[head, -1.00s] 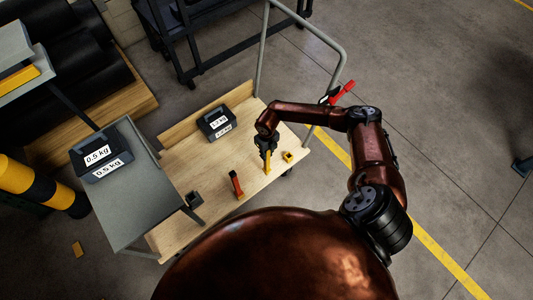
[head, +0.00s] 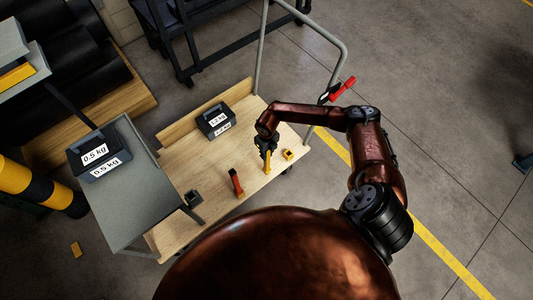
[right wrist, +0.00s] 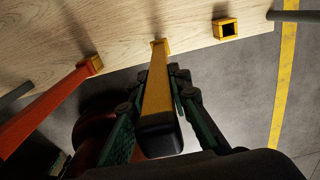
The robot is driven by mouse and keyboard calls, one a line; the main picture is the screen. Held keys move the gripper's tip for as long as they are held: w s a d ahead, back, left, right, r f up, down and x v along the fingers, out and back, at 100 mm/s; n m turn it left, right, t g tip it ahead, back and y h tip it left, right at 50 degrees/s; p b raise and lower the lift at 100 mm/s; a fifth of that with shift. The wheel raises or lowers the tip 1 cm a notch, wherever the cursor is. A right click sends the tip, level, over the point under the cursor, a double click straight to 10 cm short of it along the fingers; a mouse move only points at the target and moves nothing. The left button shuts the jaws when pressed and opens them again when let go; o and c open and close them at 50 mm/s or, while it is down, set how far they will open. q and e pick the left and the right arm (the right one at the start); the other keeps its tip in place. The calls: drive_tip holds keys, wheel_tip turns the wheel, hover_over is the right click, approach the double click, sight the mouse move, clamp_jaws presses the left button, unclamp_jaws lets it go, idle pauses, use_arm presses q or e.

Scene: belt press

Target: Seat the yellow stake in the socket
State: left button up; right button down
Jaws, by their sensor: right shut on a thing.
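My right gripper (head: 267,149) is shut on the yellow stake (head: 268,163) over the right part of the wooden table. In the right wrist view the yellow stake (right wrist: 158,100) lies between the two fingers, its dark end cap near the camera. Its far end meets a wider yellow collar (right wrist: 160,45) at the wood; I cannot tell whether this is a socket around it or part of the stake. A separate square yellow socket (head: 288,155) stands open and empty to the right; it also shows in the right wrist view (right wrist: 225,29). My left gripper is not in view.
An orange stake (head: 236,182) stands left of the gripper. A dark block (head: 194,199) sits farther left on the wooden table (head: 210,167). A dark labelled weight (head: 216,121) stands toward the back. A grey side table (head: 135,205) bears a 0.5 kg weight (head: 92,154).

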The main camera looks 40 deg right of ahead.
drive_tip(key=c, duration=1.7)
unclamp_jaws()
drive_tip(key=shift+c, duration=0.2)
wheel_tip(320, 180, up, 12)
